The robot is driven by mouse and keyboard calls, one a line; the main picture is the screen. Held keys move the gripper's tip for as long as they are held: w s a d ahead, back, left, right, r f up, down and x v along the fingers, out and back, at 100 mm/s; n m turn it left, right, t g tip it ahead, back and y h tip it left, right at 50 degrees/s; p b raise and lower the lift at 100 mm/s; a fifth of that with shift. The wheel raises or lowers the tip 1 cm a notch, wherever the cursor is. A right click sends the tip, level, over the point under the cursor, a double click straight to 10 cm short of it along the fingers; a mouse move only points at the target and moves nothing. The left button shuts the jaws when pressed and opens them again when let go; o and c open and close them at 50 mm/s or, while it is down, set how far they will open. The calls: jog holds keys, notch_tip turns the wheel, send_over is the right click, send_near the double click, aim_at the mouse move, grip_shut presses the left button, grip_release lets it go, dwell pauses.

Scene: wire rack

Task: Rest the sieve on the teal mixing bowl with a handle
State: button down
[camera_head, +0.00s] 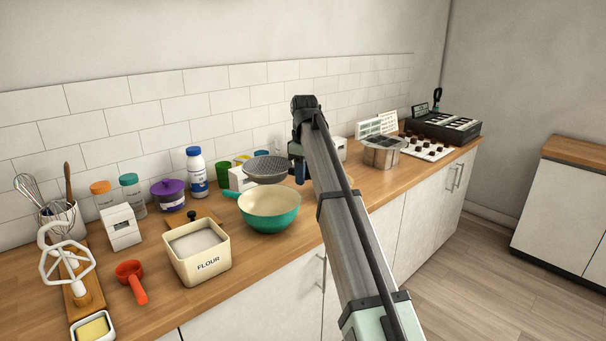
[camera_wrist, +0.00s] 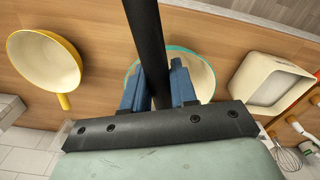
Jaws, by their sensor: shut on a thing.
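The sieve (camera_head: 267,168) is a round grey mesh pan in the head view, held level above the back part of the teal mixing bowl with a handle (camera_head: 272,222). A gap of air appears between them. The bowl is cream inside, with its teal handle pointing left. My gripper (camera_head: 299,172) is at the sieve's right side, partly hidden by my arm. In the wrist view my blue fingers (camera_wrist: 160,88) are shut on a black bar, which looks like the sieve handle (camera_wrist: 148,40). The teal bowl's rim (camera_wrist: 205,60) shows behind them; the mesh is not clear there.
A flour tin (camera_head: 208,263) stands left of the bowl, and a red scoop (camera_head: 132,277) further left. A yellow-rimmed bowl with a handle (camera_wrist: 45,68) shows in the wrist view. A metal pot (camera_head: 381,153) stands right.

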jog(key=shift+f, duration=0.15)
jog(key=shift+f, duration=5.45)
dwell(1.2)
jog(key=shift+c, duration=2.4)
grip_release()
jog(key=shift+r, duration=0.15)
